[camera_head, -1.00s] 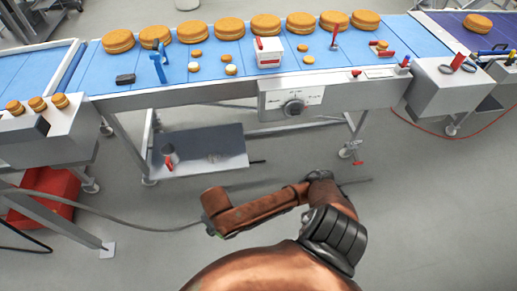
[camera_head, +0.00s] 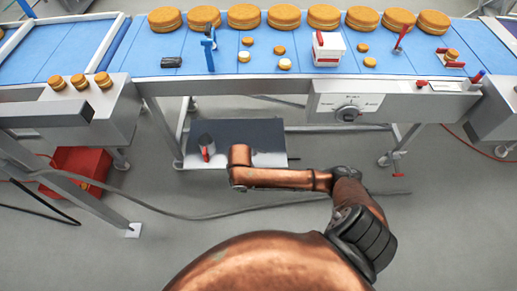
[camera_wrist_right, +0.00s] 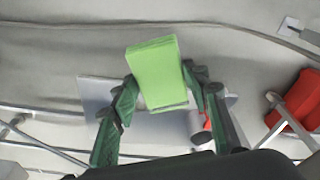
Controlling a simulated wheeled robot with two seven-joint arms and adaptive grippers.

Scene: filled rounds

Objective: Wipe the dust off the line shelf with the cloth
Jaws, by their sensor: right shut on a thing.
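The line shelf (camera_head: 262,132) is a low grey metal shelf under the conveyor, in the middle of the head view. Part of it also shows in the wrist view (camera_wrist_right: 92,88). My right gripper (camera_wrist_right: 160,82) is shut on a green folded cloth (camera_wrist_right: 153,62), which hangs between its fingers. In the wrist view the cloth overlaps the shelf; I cannot tell whether they touch. In the head view my right arm reaches to the shelf's front edge, and the gripper and cloth are hidden. I cannot make out dust clearly. My left gripper is not in view.
A grey cylinder (camera_head: 205,141) with a red part stands on the shelf's left side. The blue conveyor (camera_head: 120,62) above carries several cakes (camera_head: 244,16). A white box (camera_head: 328,50) stands there too. A red box (camera_head: 82,170) and cables lie on the floor left.

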